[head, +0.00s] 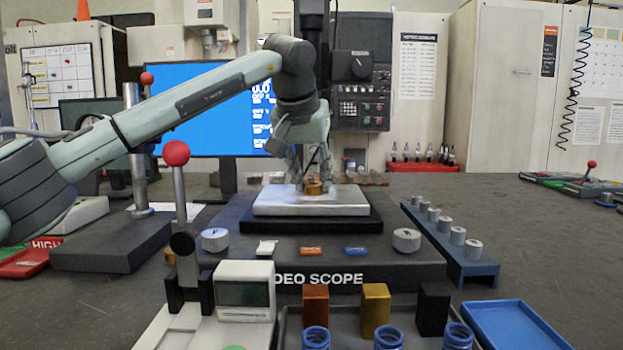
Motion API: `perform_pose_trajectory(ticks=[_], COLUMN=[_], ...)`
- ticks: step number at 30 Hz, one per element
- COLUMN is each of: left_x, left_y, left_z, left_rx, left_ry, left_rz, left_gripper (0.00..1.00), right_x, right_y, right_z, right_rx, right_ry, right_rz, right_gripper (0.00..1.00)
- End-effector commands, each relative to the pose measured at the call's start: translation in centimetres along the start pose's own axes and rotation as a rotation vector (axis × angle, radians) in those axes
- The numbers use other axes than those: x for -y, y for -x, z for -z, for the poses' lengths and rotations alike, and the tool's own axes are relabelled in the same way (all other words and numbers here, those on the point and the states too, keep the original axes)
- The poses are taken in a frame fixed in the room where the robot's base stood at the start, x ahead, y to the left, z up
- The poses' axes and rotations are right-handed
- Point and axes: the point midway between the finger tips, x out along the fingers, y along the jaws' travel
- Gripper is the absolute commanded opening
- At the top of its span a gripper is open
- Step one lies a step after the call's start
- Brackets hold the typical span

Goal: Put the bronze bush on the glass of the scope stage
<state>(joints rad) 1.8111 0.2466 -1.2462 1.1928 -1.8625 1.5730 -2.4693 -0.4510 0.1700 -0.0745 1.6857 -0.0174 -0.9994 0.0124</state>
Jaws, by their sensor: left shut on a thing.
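The bronze bush (313,188) is a small brown-gold ring at the middle of the head view. My left gripper (311,176) points down from above and is shut on the bush. The bush is at the top of the pale stage plate (335,208) of the video scope (400,272); I cannot tell whether it touches the surface. The glass is not clearly visible as a separate part. My right gripper is not in view.
A blue rack (482,268) with several metal cylinders stands right of the scope. A red-knobbed lever (177,155) rises at front left. In front are coloured blocks (375,305), blue coils (388,337) and an empty blue tray (515,325). The right bench is mostly clear.

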Motion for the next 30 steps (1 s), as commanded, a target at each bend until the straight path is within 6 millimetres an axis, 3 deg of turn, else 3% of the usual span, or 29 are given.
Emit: perform_pose_trajectory(ticks=[9, 10, 15, 25, 30], left_x=[0.0, 0.1, 0.0, 0.0, 0.1], left_y=[-0.1, -0.2, -0.1, 0.2, 2.4], left_z=[0.0, -0.1, -0.1, 0.1, 0.2], left_rx=[-0.003, -0.002, -0.002, -0.003, -0.006], left_ry=[0.000, 0.000, 0.000, 0.000, 0.000], left_rz=[0.000, 0.000, 0.000, 0.000, 0.001], left_gripper=[0.00, 0.34, 0.54, 0.54, 0.54], right_x=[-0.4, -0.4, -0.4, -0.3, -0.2], right_y=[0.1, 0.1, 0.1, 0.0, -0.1], right_z=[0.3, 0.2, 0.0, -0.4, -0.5], right_rx=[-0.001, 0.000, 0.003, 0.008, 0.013], right_ry=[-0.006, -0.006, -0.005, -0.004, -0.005], right_rz=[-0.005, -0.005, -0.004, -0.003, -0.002], right_gripper=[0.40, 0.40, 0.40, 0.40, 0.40])
